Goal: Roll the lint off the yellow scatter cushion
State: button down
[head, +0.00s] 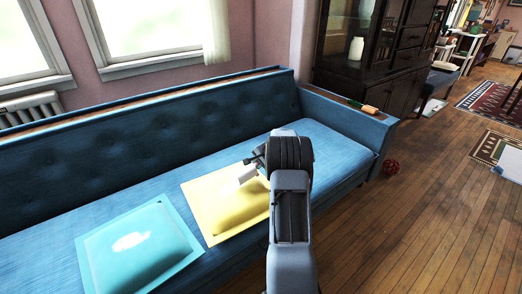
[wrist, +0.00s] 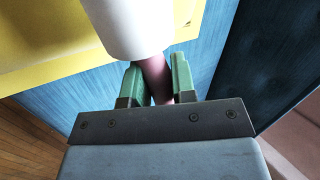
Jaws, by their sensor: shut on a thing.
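The yellow scatter cushion (head: 222,208) lies flat on the blue sofa seat, partly hidden by my arm; it fills the upper left of the wrist view (wrist: 35,50). My gripper (head: 258,158) is over the cushion's far right part. In the wrist view its green fingers (wrist: 157,84) are shut on the pinkish handle of a lint roller (wrist: 138,28). The white roller head also shows in the head view (head: 246,174), over the cushion's far edge. I cannot tell whether it touches the cloth. No lint can be made out on the yellow cushion.
A teal cushion (head: 118,262) with a white patch lies left of the yellow one. The sofa backrest (head: 120,140) rises behind. A small orange-and-green item (head: 369,109) lies on the right armrest. A dark red ball (head: 391,168) is on the floor. The seat's right end is clear.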

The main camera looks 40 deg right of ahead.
jog(key=shift+a+r+p, duration=0.1)
jog(key=shift+r+p, duration=1.85)
jog(key=shift+r, duration=1.15)
